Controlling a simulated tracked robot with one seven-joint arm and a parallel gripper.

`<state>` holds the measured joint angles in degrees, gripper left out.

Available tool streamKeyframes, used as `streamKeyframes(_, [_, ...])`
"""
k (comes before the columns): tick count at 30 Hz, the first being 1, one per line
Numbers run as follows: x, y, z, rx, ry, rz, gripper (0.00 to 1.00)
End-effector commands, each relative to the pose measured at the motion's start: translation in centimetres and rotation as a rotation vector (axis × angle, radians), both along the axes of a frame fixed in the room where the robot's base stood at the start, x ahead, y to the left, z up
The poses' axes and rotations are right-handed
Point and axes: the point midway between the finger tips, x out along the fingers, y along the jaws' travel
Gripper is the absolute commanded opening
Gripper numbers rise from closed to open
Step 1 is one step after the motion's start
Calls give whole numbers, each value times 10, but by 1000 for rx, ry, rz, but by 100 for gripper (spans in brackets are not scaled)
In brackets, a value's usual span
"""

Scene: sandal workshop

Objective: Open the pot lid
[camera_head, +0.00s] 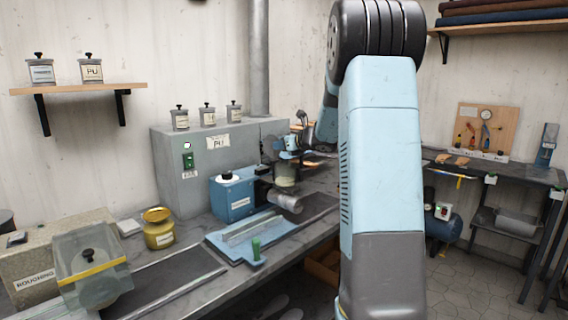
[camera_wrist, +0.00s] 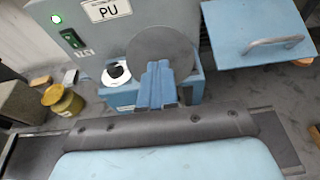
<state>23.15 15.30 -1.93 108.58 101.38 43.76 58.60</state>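A yellow pot (camera_head: 158,228) with a label stands upright on the bench, left of centre. It also shows at the left in the wrist view (camera_wrist: 63,100), where its mouth looks uncovered. My gripper (camera_head: 290,152) is far to the right of it, over the back of the bench. In the wrist view its two blue fingers (camera_wrist: 158,85) are close together in front of a round grey disc (camera_wrist: 162,48). A greyish cylindrical thing (camera_head: 286,175) shows just below the gripper in the head view. Whether the fingers hold the disc is hidden.
A blue machine (camera_head: 234,198) stands near the gripper, before a grey cabinet (camera_head: 172,160) with several lidded jars on top. A clear-covered roughing machine (camera_head: 92,268) is at the left. The dark mat (camera_head: 180,282) is bare.

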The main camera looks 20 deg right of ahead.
Motion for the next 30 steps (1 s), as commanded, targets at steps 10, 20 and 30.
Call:
streamKeyframes(10, [0,0,0,0,0,0,0])
streamKeyframes(20, [-19,-8,2,-1,1,-2,0])
streamKeyframes(30, [-45,-17,4,0,0,-2,0])
